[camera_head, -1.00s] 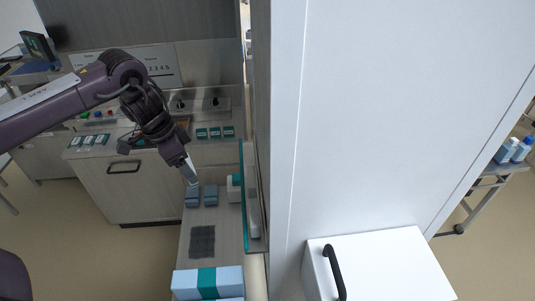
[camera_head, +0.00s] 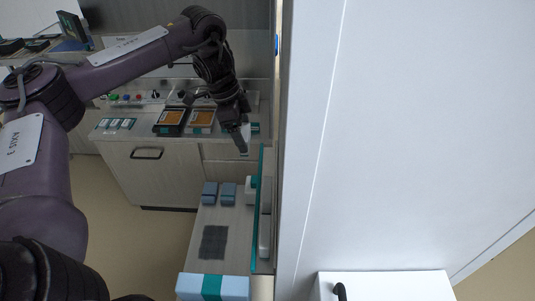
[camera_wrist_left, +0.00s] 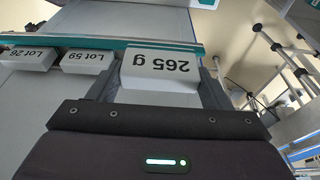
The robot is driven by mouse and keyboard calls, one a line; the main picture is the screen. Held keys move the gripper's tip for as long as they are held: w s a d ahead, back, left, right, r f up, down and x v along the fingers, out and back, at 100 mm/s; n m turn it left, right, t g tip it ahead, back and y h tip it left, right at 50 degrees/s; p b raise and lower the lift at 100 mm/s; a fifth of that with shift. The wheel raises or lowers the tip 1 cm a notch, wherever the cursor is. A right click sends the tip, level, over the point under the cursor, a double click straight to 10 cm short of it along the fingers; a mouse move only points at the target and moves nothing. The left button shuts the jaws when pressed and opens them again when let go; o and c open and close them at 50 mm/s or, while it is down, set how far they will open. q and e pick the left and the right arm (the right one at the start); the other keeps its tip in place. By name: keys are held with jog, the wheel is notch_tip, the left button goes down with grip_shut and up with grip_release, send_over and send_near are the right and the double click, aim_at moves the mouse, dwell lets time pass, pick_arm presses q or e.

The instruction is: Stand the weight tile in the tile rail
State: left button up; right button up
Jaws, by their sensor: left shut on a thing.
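A teal-edged rail (camera_wrist_left: 120,43) lies just beyond the tile in the wrist view. I cannot tell whether the held tile touches the rail. My right gripper is out of view.
Orange-filled dark trays (camera_head: 171,121) and a label set (camera_head: 115,124) are on the counter. Blue blocks (camera_head: 209,193) and a dark grid mat (camera_head: 214,241) are on the lower bench. A teal-edged panel (camera_head: 262,210) and a large white wall (camera_head: 410,130) stand right.

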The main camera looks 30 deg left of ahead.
pick_arm(q)
jog(key=d, duration=0.1)
jog(key=w+d+f, duration=0.1)
jog(key=d, duration=0.1)
jog(key=w+d+f, duration=0.1)
jog(key=d, duration=0.1)
jog(key=shift+w+d+f, duration=0.15)
jog(key=shift+d+f, duration=0.05)
jog(key=shift+f, duration=0.05)
jog(key=shift+a+f, duration=0.2)
jog(key=shift+f, duration=0.35)
notch_tip(320, 180, down, 2)
jog(key=shift+f+b, duration=0.15)
jog(key=shift+b, duration=0.2)
jog(key=shift+w+d+f, duration=0.1)
jog(key=shift+d+f, duration=0.15)
jog(key=shift+f, duration=0.2)
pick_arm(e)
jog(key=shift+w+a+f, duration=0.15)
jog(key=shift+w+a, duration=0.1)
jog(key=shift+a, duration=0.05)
pick_arm(q)
jog(key=shift+f, duration=0.1)
jog(key=o, duration=1)
jog(key=shift+f, duration=0.1)
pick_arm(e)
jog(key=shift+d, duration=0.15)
